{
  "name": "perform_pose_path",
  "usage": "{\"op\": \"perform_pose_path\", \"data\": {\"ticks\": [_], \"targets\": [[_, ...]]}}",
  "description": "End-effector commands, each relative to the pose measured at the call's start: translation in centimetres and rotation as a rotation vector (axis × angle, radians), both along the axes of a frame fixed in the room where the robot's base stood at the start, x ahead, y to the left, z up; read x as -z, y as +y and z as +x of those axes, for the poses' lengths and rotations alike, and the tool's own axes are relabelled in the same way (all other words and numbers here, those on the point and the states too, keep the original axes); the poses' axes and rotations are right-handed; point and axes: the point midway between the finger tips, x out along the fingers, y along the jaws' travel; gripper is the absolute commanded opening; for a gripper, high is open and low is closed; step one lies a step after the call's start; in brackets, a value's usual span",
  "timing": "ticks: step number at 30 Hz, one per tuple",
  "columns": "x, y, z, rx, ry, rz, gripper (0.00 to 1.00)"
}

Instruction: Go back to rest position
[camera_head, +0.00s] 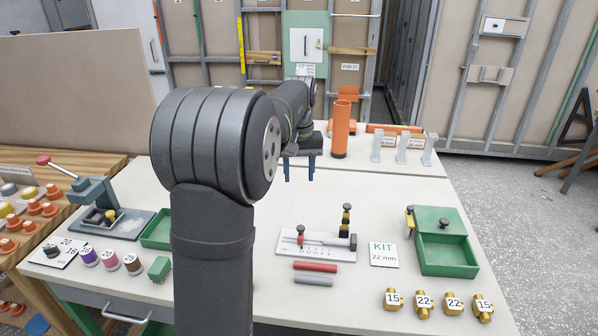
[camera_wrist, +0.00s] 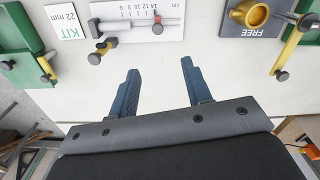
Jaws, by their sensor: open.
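My gripper (camera_head: 299,177) hangs above the white worktop (camera_head: 375,300), behind the measuring gauge in the head view. In the wrist view my gripper (camera_wrist: 160,70) has its two blue fingers well apart with only bare worktop between them, so it is open and empty. The white gauge with a scale (camera_head: 316,245) lies flat and also shows beyond the fingertips in the wrist view (camera_wrist: 140,12). My arm hides part of the worktop's middle in the head view.
A green box (camera_head: 446,258) and the KIT 22 mm card (camera_head: 383,254) are on the right. Numbered brass fittings (camera_head: 454,304) line the front. A red tube (camera_head: 315,267) and a grey one lie before the gauge. An orange cylinder (camera_head: 341,130) stands behind. A grey press (camera_head: 95,195) is left.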

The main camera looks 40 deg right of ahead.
Motion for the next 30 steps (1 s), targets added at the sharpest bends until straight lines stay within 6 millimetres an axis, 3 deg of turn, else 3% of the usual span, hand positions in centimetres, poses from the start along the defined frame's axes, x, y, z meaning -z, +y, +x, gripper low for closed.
{"op": "perform_pose_path", "data": {"ticks": [17,23,30], "targets": [[0.2,0.0,0.0,0.0,0.0,0.0,0.45],[2.4,0.0,0.0,0.0,0.002,0.001,0.45],[7.2,0.0,-0.1,0.0,0.003,0.002,0.45]]}}
